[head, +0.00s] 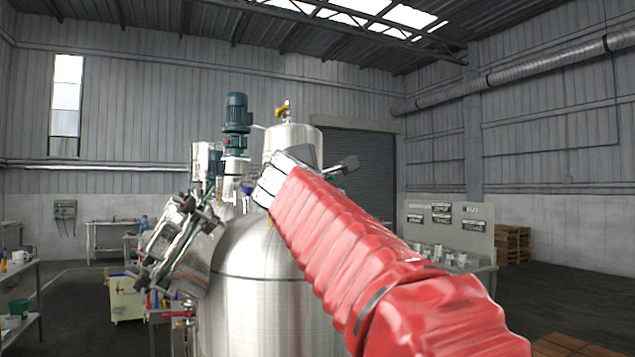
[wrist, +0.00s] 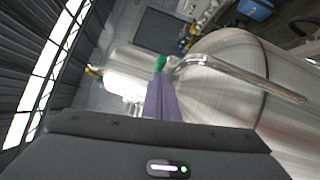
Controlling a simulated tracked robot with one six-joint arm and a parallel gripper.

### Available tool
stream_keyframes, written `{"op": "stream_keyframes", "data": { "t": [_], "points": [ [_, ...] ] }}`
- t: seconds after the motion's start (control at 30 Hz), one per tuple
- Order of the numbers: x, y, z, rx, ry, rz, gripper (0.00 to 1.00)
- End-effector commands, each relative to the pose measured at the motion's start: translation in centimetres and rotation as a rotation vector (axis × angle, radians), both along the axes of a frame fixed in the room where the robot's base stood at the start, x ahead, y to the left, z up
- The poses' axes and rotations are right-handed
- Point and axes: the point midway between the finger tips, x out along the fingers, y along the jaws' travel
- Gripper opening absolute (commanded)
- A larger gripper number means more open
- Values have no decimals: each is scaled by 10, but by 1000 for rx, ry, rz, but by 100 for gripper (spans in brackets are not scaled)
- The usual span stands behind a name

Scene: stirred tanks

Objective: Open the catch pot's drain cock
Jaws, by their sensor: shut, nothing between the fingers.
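The steel pot I take for the catch pot (head: 293,139) stands upright behind the big tank in the head view, with a yellow fitting on top. My red-sleeved arm and its pale end hide its lower part. In the wrist view the pot (wrist: 130,72) lies sideways, just beyond my gripper (wrist: 161,82). The purple fingers are shut and empty. A small green piece (wrist: 161,62), perhaps the drain cock's handle, shows at their tips near the pot's bottom end. I cannot tell whether they touch it. The head view does not show the fingers clearly.
The big steel tank (head: 262,285) fills the middle, with a blue motor (head: 236,112) and clamped fittings on its left. In the wrist view a bent steel pipe (wrist: 235,72) runs close right of the fingers. A bench (head: 478,268) stands at right.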

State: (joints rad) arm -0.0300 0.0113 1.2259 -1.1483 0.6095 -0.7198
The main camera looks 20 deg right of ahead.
Motion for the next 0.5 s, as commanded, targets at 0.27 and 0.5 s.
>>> {"op": "stream_keyframes", "data": {
  "t": [0.27,0.5],
  "points": [
    [-1,31,-7,-2,1,1,0],
    [-28,38,-8,-1,-2,-1,0]
  ]
}}
